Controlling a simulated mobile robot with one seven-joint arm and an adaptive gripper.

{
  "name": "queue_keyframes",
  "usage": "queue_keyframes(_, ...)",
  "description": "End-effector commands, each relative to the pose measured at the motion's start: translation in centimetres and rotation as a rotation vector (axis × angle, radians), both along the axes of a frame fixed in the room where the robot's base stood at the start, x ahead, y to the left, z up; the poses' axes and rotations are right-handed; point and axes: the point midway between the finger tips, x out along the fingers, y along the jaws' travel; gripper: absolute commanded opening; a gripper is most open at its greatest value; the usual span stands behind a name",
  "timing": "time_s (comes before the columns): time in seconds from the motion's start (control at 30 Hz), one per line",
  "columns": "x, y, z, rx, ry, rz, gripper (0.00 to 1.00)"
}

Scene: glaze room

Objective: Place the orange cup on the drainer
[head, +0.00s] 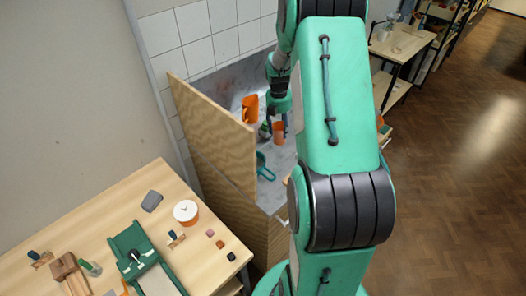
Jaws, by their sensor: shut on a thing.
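My gripper (278,123) points down over the grey counter behind the wooden panel. It is shut on a small orange cup (279,133), which looks upright at its fingertips. I cannot tell whether the cup touches the counter. A larger orange vessel (249,108) stands just left of the gripper, apart from the held cup. I cannot make out a drainer for certain; part of the counter is hidden by the panel and my arm.
An upright wooden panel (212,128) edges the counter (272,192) on the left. A teal handled item (265,170) lies on the counter in front of the cup. A wooden table (78,226) at lower left holds a white-and-orange pot (186,212) and small blocks. Floor at right is clear.

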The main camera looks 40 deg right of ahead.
Motion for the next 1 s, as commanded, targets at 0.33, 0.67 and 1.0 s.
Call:
queue_keyframes(0.33,0.0,0.0,-0.8,0.001,0.002,0.001,0.23)
queue_keyframes(0.67,0.0,0.1,-5.3,0.002,0.003,0.001,0.23)
queue_keyframes(1.0,0.1,0.0,-6.2,0.000,0.000,0.001,0.23)
